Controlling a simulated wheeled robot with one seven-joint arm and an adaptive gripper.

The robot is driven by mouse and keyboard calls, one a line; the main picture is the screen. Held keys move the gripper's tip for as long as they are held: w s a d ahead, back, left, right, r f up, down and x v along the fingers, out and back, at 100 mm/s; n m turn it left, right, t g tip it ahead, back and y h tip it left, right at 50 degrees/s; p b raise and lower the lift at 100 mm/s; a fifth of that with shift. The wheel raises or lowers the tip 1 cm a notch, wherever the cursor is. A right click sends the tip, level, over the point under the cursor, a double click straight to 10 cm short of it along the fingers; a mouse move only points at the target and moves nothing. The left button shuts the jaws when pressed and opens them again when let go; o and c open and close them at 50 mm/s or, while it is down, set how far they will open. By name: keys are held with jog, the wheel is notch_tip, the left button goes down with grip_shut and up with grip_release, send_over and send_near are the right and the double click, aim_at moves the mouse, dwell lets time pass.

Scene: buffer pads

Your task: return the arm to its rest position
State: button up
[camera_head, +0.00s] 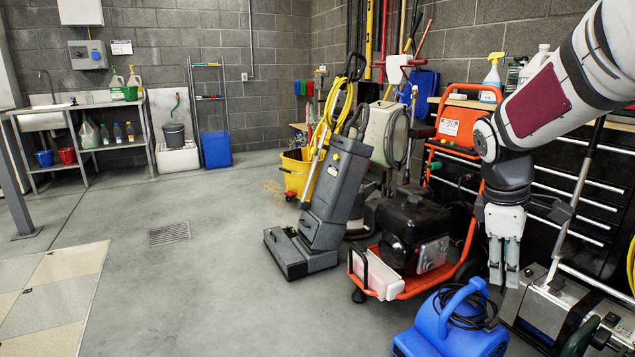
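My arm, white and dark grey with a maroon panel, comes in from the upper right and bends down at a dark joint. My gripper (504,279) hangs from it, pointing straight down, in front of the orange-framed machine and the black drawer cabinet. Its two pale fingers stand apart with a narrow gap and nothing visible between them. It hangs above and behind the blue blower (440,325) in the picture. It appears clear of the things around it, though exact distances cannot be told.
An orange pressure washer (415,240) and a grey floor machine (330,205) stand left of my gripper. A black drawer cabinet (575,185) and a metal-topped machine (560,305) are at the right. A yellow mop bucket (296,175) stands farther back. The concrete floor (190,285) at left is open.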

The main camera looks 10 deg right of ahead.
jog(key=s+a+r+m+y, duration=0.1)
jog(key=s+a+r+m, duration=0.3)
jog(key=s+a, duration=0.85)
jog(key=s+a+f+m+y, duration=0.1)
jog(key=s+a+f+m, duration=0.1)
jog(key=s+a, duration=0.4)
jog(key=s+a+f+m+y, duration=0.2)
jog(key=s+a+m, duration=0.1)
jog(key=s, duration=0.6)
notch_tip(320, 180, up, 36)
jog(key=t+p, duration=0.3)
jog(key=p, duration=3.1)
jog(key=shift+w+d+r+n+t, duration=0.2)
jog(key=shift+w+r+n+t, duration=0.1)
jog(key=shift+n+t, duration=0.1)
